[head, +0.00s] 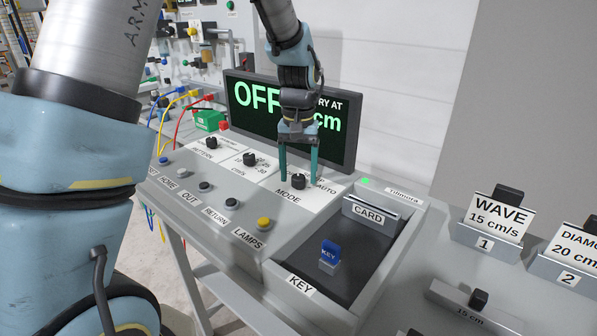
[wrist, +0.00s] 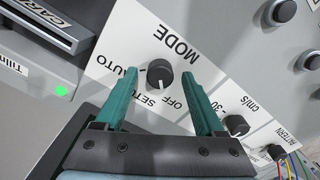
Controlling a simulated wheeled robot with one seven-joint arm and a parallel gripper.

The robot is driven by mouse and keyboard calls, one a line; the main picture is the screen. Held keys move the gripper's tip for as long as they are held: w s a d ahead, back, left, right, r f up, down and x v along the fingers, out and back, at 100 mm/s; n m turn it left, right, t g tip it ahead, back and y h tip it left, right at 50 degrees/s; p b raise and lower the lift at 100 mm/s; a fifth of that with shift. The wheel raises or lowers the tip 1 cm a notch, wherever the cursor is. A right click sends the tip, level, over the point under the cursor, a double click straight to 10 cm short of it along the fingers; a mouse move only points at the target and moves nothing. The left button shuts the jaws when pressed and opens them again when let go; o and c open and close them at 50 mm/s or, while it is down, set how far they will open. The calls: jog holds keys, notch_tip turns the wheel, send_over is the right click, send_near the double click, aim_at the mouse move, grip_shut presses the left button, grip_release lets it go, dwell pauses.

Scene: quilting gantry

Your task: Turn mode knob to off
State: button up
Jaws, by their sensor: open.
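The black mode knob (head: 298,181) sits on a white label plate near the right end of the console's sloped panel. In the wrist view the knob (wrist: 159,76) has AUTO, SETUP and OFF printed around it; its exact pointing is too small to tell for sure. My gripper (head: 299,177) points down at it with its teal fingers apart, one on each side of the knob. In the wrist view the gripper (wrist: 161,73) shows gaps between both fingers and the knob. The screen (head: 345,128) behind reads "OFF" in large green letters, partly hidden by my arm.
Two similar knobs, pattern (head: 211,143) and cm/s (head: 249,159), stand left of the mode knob. A yellow lamps button (head: 264,223) is in front. A recessed tray holds a blue key (head: 330,250) and a card slot (head: 372,214). A green light (head: 365,182) glows nearby.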

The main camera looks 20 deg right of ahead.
aim_at(298, 176)
notch_tip(298, 176, up, 11)
jog(key=b, duration=0.2)
jog(key=shift+f, duration=0.15)
dwell(0.4)
jog(key=a+f+n, duration=0.1)
jog(key=a+f, duration=0.1)
jog(key=a, duration=0.4)
jog(key=w+a+f+n, duration=0.1)
jog(key=a+f, duration=0.1)
jog(key=a, duration=0.4)
jog(key=a+f, duration=0.2)
jog(key=a, duration=0.4)
jog(key=shift+w+n+t, duration=0.4)
jog(key=s+a+f+n, duration=0.1)
jog(key=s+a+f, duration=0.1)
jog(key=a, duration=0.4)
jog(key=s+a+f+n, duration=0.1)
jog(key=s+a+f, duration=0.2)
jog(key=a, duration=0.3)
jog(key=shift+s+a+t, duration=0.15)
jog(key=shift+s+t, duration=0.25)
jog(key=shift+s, duration=0.1)
